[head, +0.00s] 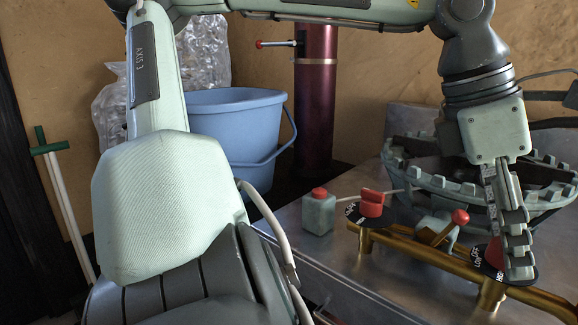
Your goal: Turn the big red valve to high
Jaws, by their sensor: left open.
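Two red valve knobs sit on black dials along a brass pipe on the metal counter. The left red knob (371,204) is in plain view, its dial lettering partly readable. The right red knob (494,252) is partly hidden behind a finger of my left gripper (508,235), and its dial carries white lettering. I cannot tell which knob is bigger or where either one points. My left gripper hangs down from the upper right, open, its ribbed fingers beside and in front of the right knob. Whether they touch it is unclear. My right gripper is not in view.
A small lever with a red ball (460,217) stands between the knobs on the brass pipe (415,254). A green box with a red button (319,213) sits left of them. A large toothed ring (415,163) lies behind. A blue bucket (235,125) stands at the back.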

